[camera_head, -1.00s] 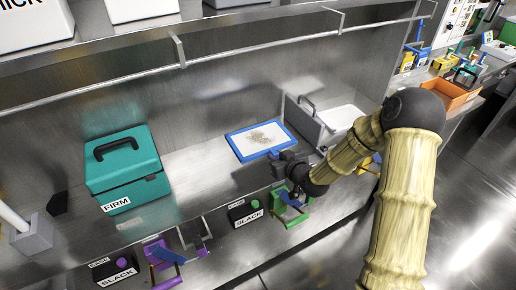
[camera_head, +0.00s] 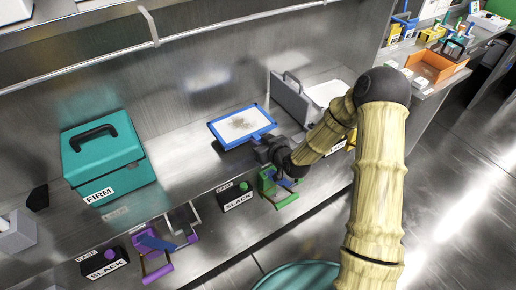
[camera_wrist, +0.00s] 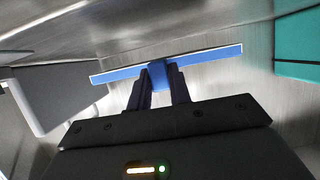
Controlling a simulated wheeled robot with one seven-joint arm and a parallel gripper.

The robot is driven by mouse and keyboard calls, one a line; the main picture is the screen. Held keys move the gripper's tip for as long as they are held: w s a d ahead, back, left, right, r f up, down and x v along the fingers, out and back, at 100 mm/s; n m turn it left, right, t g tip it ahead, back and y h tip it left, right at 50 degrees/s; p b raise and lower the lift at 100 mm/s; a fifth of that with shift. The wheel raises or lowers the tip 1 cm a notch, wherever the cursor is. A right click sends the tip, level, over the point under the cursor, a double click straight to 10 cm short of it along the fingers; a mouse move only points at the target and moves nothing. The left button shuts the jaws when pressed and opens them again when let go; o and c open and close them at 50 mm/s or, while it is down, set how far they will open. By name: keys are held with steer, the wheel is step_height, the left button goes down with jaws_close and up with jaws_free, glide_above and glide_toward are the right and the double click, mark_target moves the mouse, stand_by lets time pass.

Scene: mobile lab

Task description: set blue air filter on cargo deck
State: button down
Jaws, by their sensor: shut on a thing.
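The blue air filter (camera_head: 243,126) is a flat blue frame with a white panel and a grey-brown dirty patch. The filter appears raised a little above the metal counter (camera_head: 190,150), tilted in the head view. A cargo deck cannot be made out for sure in these frames.
A teal case (camera_head: 103,160) marked FIRM stands left of the filter. A grey case with a handle (camera_head: 290,97) stands close at right. Purple (camera_head: 157,250) and green (camera_head: 278,185) clamp-like fixtures line the front edge. An orange bin (camera_head: 437,66) sits on another counter. Open floor lies at right.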

steer(key=shift+s+f, duration=0.1)
steer(key=shift+f, duration=0.1)
steer(key=shift+d, duration=0.25)
steer(key=shift+f, duration=0.2)
steer(key=shift+a+f, duration=0.1)
steer(key=shift+f, duration=1.75)
steer(key=shift+f, duration=0.15)
steer(key=c, duration=1.3)
jaws_free()
